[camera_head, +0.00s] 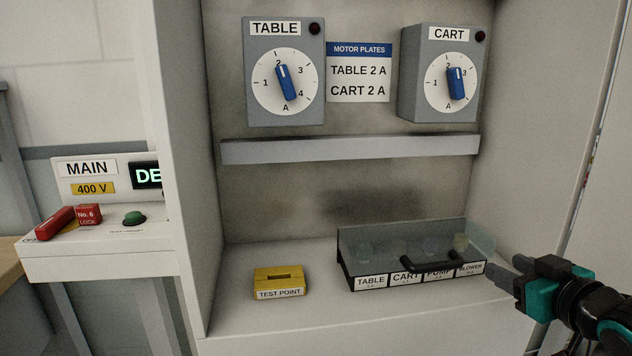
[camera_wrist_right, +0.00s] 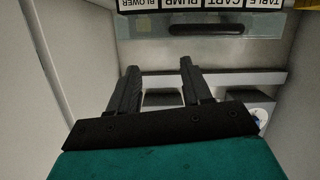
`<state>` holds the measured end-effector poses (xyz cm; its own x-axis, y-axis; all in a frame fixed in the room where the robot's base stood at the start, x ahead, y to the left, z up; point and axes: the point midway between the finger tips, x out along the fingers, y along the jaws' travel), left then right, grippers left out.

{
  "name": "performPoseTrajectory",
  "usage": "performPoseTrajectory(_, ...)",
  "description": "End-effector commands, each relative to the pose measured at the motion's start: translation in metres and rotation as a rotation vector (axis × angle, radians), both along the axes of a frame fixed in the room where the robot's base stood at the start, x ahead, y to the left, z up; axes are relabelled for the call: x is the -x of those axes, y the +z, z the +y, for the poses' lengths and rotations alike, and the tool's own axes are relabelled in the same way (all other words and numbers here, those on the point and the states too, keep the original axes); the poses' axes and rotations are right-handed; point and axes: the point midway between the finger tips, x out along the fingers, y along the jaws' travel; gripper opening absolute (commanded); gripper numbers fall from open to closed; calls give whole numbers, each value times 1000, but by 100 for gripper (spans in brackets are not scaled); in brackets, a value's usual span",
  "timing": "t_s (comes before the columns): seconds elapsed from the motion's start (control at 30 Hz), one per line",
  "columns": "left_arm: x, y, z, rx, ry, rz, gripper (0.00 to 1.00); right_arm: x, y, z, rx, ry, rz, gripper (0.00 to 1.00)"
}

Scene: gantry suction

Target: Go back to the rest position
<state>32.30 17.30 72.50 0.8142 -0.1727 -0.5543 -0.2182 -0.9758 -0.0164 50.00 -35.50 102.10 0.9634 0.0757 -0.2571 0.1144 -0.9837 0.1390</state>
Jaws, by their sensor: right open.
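My right gripper (camera_head: 503,272) is at the right edge of the head view, just right of the black labelled box (camera_head: 362,282) with a clear cover (camera_head: 480,238). Its jaws are open and empty, apart from the cover and its black handle (camera_head: 432,263). In the right wrist view the two dark fingers (camera_wrist_right: 160,68) stand apart with nothing between them. The box's labels (camera_wrist_right: 200,5) and handle (camera_wrist_right: 205,28) show beyond them. My left gripper is not in view.
The cabinet holds the TABLE dial (camera_head: 284,80), CART dial (camera_head: 450,82), a grey rail (camera_head: 350,149) and a yellow TEST POINT block (camera_head: 279,281). The MAIN panel (camera_head: 100,262) is left, outside the cabinet wall (camera_head: 188,170). The right wall (camera_head: 550,120) stands close to my right gripper.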

Motion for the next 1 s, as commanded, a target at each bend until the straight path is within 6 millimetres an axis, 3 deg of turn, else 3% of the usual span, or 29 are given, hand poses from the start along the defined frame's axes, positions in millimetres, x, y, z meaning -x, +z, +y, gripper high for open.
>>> performPoseTrajectory(0.03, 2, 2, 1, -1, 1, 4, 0, 8, -41, 10, -22, -1, 50, 49)
performPoseTrajectory(0.2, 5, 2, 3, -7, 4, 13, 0, 53, -156, 55, -41, 7, 174, 49)
performPoseTrajectory(0.3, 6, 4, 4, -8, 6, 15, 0, 91, -210, 89, -49, 20, 241, 49)
performPoseTrajectory(0.4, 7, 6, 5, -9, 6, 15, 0, 128, -249, 123, -54, 36, 294, 49)
performPoseTrajectory(0.5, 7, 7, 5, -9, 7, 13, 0, 158, -272, 151, -59, 52, 328, 49)
performPoseTrajectory(0.63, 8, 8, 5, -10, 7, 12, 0, 181, -286, 173, -61, 66, 352, 49)
performPoseTrajectory(0.87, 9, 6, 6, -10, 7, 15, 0, 186, -289, 179, -59, 71, 355, 49)
performPoseTrajectory(1.0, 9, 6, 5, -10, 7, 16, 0, 186, -289, 179, -59, 71, 355, 43)
